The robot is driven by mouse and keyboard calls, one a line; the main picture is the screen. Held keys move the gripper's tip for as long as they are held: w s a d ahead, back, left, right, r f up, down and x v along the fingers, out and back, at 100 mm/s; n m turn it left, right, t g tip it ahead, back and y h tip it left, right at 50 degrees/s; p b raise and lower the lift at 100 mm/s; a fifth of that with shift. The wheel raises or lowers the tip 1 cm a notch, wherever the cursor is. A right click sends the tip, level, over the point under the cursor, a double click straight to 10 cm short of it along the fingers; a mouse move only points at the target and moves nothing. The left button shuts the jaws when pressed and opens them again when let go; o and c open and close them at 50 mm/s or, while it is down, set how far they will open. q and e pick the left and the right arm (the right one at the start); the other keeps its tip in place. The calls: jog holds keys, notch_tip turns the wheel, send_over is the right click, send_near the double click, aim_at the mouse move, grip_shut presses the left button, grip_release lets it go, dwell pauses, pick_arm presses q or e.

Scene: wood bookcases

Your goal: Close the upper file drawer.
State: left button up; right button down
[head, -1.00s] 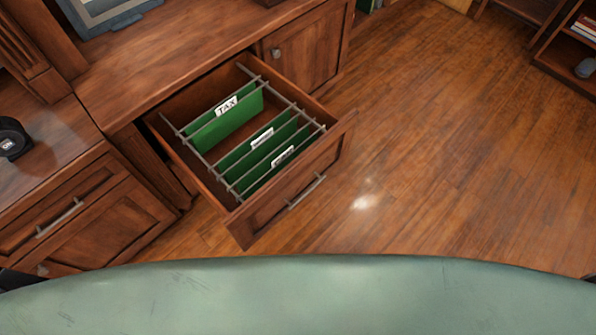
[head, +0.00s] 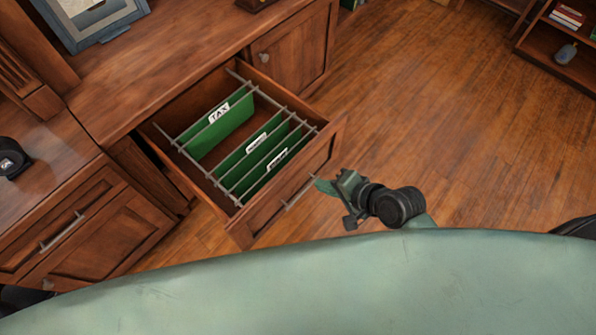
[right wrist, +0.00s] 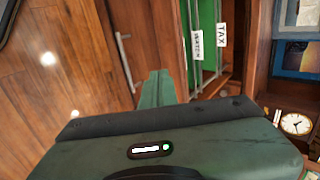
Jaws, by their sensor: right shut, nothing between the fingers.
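The upper file drawer (head: 268,205) is pulled open from the wood cabinet, with green hanging folders (head: 222,125) inside, one labelled TAX. Its front carries a metal bar handle (head: 298,193). My right gripper (head: 322,185) is shut and empty, close to the right end of that handle; I cannot tell whether it touches the drawer front. In the right wrist view the shut fingers (right wrist: 157,85) point toward the drawer front, beside the handle (right wrist: 124,62), with folders (right wrist: 205,45) beyond. My left gripper is not in view.
The cabinet top (head: 150,60) holds a picture frame (head: 90,18). A closed cabinet door (head: 290,45) stands beyond the drawer, and another closed drawer (head: 60,230) is at the left. Wood floor (head: 450,130) is clear to the right. A bookcase (head: 565,45) stands at far right.

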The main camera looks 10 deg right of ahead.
aim_at(291, 171)
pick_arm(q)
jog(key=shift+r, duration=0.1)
pick_arm(e)
jog(key=shift+w+a+f, duration=0.7)
jog(key=shift+w+a, duration=0.2)
jog(key=shift+w, duration=0.25)
jog(key=shift+w+a+f, duration=0.75)
jog(key=shift+w+a, duration=0.1)
jog(key=shift+w, duration=0.25)
jog(key=shift+w+a+f, duration=0.7)
jog(key=shift+w+a, duration=0.2)
jog(key=shift+w, duration=0.25)
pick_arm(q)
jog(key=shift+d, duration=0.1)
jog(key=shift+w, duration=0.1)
pick_arm(e)
jog(key=shift+w, duration=0.15)
